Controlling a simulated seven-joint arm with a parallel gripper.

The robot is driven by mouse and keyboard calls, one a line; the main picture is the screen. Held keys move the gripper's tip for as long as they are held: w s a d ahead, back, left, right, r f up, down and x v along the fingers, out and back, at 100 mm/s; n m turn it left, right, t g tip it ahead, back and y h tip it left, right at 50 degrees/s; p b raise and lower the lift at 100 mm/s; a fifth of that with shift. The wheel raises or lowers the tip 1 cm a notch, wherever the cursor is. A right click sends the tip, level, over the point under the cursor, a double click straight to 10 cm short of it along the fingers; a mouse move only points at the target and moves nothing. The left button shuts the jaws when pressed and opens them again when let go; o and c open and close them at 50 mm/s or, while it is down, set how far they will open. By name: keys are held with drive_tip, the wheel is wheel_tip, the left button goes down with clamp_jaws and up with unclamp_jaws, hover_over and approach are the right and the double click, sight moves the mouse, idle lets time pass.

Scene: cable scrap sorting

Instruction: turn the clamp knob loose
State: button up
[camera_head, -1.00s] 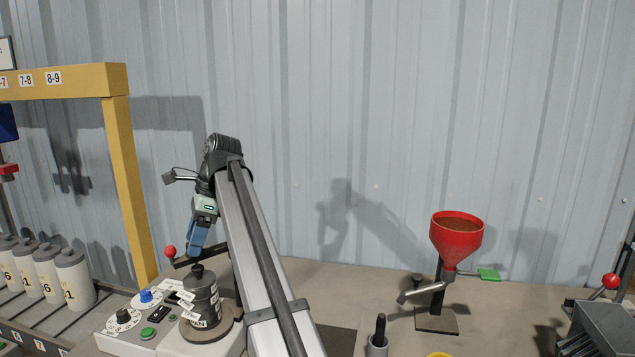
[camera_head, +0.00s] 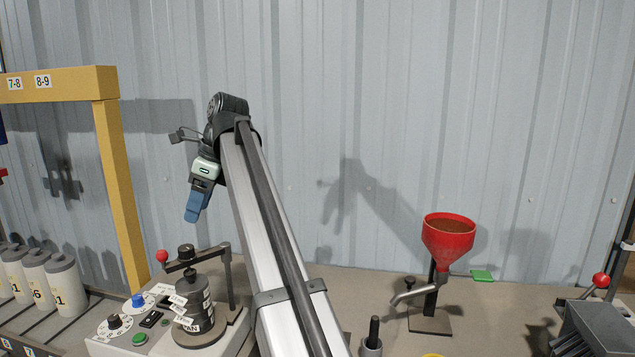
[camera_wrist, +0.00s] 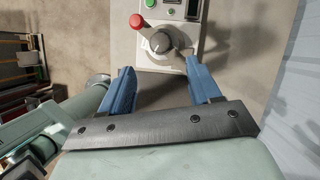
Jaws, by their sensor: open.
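The clamp knob (camera_head: 186,252) is a dark round knob on top of the clamp arm (camera_head: 208,257), above a dark stacked pot (camera_head: 196,310) on the grey machine. In the wrist view the knob (camera_wrist: 160,43) shows from above with a pale mark across it. A red ball handle (camera_head: 162,256) is at the arm's left end; it also shows in the wrist view (camera_wrist: 137,20). My gripper (camera_head: 192,219) has blue fingers and points down, above the knob and apart from it. In the wrist view my gripper (camera_wrist: 158,72) is open and empty, with the knob beyond the fingertips.
The machine's panel (camera_head: 110,345) carries a blue knob (camera_head: 138,300) and a green button (camera_head: 139,339). A yellow frame (camera_head: 121,190) and grey canisters (camera_head: 67,285) stand at left. A red funnel (camera_head: 449,238) stands at right. The corrugated wall is close behind.

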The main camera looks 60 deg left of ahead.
drive_tip(key=a+v, duration=0.1)
drive_tip(key=v, duration=0.3)
drive_tip(key=w+d+f+y, duration=0.1)
drive_tip(key=w+d+y, duration=0.1)
drive_tip(key=w, duration=1.1)
drive_tip(key=w+d+f+t+y, duration=0.1)
drive_tip(key=w+d, duration=0.1)
drive_tip(key=w, duration=1.1)
drive_tip(key=shift+f+n+y, duration=0.3)
drive_tip(key=shift+n+y, duration=0.1)
